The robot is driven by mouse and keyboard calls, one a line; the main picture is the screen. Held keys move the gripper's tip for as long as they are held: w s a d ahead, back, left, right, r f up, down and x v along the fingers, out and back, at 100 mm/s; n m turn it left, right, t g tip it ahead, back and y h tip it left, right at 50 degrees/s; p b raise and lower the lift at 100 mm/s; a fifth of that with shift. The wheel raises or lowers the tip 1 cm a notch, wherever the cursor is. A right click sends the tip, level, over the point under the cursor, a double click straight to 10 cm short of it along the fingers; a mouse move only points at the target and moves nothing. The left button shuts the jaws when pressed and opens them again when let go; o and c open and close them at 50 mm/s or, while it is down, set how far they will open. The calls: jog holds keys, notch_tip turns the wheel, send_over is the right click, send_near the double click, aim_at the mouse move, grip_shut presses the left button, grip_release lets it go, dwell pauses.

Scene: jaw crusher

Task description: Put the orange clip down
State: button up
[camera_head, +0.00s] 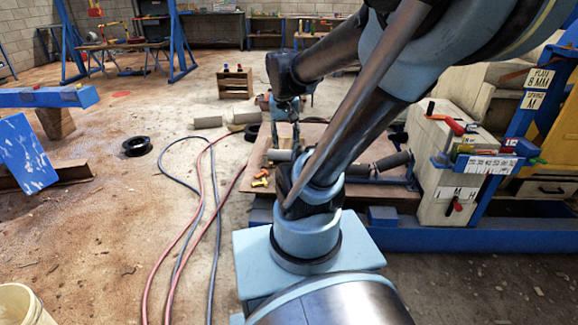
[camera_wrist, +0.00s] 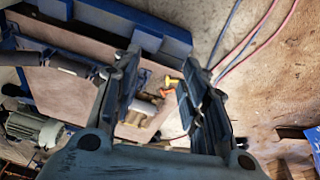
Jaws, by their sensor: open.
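Two small pieces, one orange (camera_wrist: 172,81) and one yellow (camera_wrist: 165,93), lie close together on the brown board (camera_wrist: 75,82) in the wrist view. They also show near the board's left edge in the head view, and the orange one is probably the orange clip. My gripper (camera_wrist: 160,60) is open, with its two dark fingers apart and nothing held between them. The pieces appear in the gap between the fingers, beyond them; the distance cannot be told. In the head view my gripper (camera_head: 295,130) is partly hidden by my arm.
A blue frame (camera_head: 450,236) runs along the board's front. A pale machine block (camera_head: 442,150) with tags and handles stands on the right. Red and dark hoses (camera_head: 205,190) cross the floor on the left. A small crate (camera_head: 235,84) stands behind. Much of the left floor is clear.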

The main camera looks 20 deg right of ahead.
jog(key=s+a+f+n, duration=0.1)
jog(key=s+f, duration=0.3)
jog(key=s, duration=0.5)
jog(key=shift+f+n+y, duration=0.35)
jog(key=shift+n+y, duration=0.05)
jog(key=shift+n, duration=0.2)
